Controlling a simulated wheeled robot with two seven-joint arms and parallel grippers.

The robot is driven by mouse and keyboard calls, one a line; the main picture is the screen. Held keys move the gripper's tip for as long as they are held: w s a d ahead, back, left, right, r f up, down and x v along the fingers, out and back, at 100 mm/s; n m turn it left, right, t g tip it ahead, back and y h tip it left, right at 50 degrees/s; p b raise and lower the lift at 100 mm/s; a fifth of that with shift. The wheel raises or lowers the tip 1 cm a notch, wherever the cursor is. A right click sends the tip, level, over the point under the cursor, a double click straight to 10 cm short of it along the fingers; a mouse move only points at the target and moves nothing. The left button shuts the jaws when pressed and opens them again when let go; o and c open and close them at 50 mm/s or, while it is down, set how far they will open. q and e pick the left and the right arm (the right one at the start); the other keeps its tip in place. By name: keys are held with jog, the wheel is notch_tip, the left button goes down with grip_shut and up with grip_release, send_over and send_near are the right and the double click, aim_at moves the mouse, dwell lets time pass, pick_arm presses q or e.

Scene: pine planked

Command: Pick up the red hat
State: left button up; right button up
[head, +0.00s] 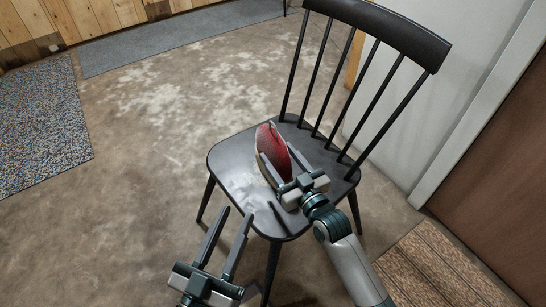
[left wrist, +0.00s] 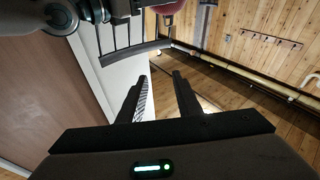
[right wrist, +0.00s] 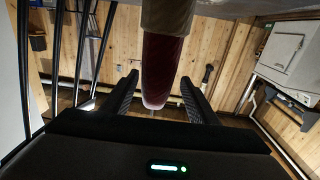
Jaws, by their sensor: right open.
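The red hat (head: 272,146), dark red with a pale beige side, stands up on the seat of the black chair (head: 232,157). My right gripper (head: 276,154) reaches over the seat with its fingers apart. In the right wrist view the hat (right wrist: 164,62) comes down between the two open fingers, with a gap on each side. Part of the hat is hidden by the fingers in the head view. My left gripper (head: 238,211) is open and empty, in front of the chair and lower left of the hat. A piece of the hat (left wrist: 168,7) shows at the top of the left wrist view.
The chair's spindled backrest (head: 395,30) rises behind and right of the hat. A white wall and a brown door (head: 500,190) stand at the right. A brown mat (head: 440,270) lies at lower right, a speckled rug (head: 40,125) at left. The floor left of the chair is clear.

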aim_at(268, 141)
jog(key=x, duration=0.1)
jog(key=b+x, duration=0.1)
jog(key=x, duration=0.1)
jog(key=shift+w+d, duration=0.2)
jog(key=shift+w, duration=0.2)
pick_arm(q)
jog(key=shift+s+r+t+h, duration=0.15)
jog(key=shift+s+r+t, duration=0.25)
jog(key=shift+r, duration=0.3)
jog(key=shift+s+r+t+h, duration=0.2)
jog(key=shift+s+r+t, duration=0.2)
jog(key=shift+r, duration=0.25)
jog(key=shift+s+r+t+h, duration=0.15)
jog(key=shift+s+r+t, duration=0.25)
jog(key=shift+r, duration=0.3)
pick_arm(e)
jog(key=shift+w+a, duration=0.3)
jog(key=shift+w, duration=0.25)
pick_arm(q)
jog(key=shift+w, duration=0.1)
pick_arm(e)
grip_shut()
